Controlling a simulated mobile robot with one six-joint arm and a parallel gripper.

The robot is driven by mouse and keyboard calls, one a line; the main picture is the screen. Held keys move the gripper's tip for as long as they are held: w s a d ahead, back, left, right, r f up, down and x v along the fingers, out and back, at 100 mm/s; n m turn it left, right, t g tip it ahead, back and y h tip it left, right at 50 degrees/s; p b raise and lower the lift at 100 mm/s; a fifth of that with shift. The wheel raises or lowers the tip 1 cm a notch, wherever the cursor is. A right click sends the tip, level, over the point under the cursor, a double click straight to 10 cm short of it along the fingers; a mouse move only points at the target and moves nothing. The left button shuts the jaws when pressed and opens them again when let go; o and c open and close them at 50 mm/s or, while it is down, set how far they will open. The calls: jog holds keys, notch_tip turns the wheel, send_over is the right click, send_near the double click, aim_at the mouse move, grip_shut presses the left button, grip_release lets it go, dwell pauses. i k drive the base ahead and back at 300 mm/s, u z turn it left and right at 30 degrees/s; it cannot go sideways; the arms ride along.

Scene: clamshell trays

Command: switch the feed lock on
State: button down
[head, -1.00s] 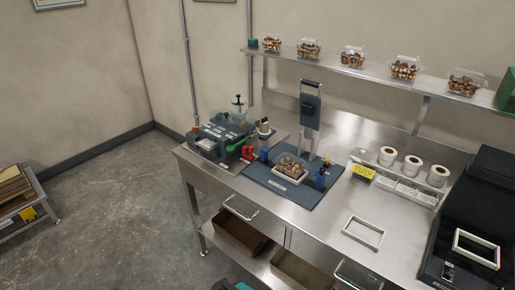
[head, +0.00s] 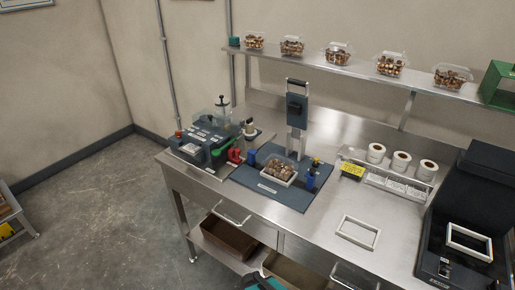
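A dark grey-blue machine (head: 207,142) stands at the left end of the steel bench. It carries a clear cover, a black-knobbed plunger (head: 223,104), a green handle (head: 221,149), a red part (head: 235,154) and a small red button (head: 178,133). White labels or keys show on its top. The feed lock cannot be picked out for certain at this size, nor its on or off state. My gripper is not clearly in view; only a teal and dark shape (head: 265,283) shows at the bottom edge.
Right of the machine, a blue mat bears an upright press (head: 297,117) and a filled clear tray (head: 280,171) between blue posts. Label rolls (head: 400,162), a white frame (head: 358,232) and a black device (head: 470,225) stand further right. Filled clamshells line the shelf (head: 365,70). The left floor is open.

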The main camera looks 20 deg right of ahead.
aim_at(232, 152)
jog(key=z, duration=0.25)
jog(key=k, duration=1.4)
jog(key=u, duration=0.8)
jog(key=i, duration=1)
jog(key=u, duration=0.1)
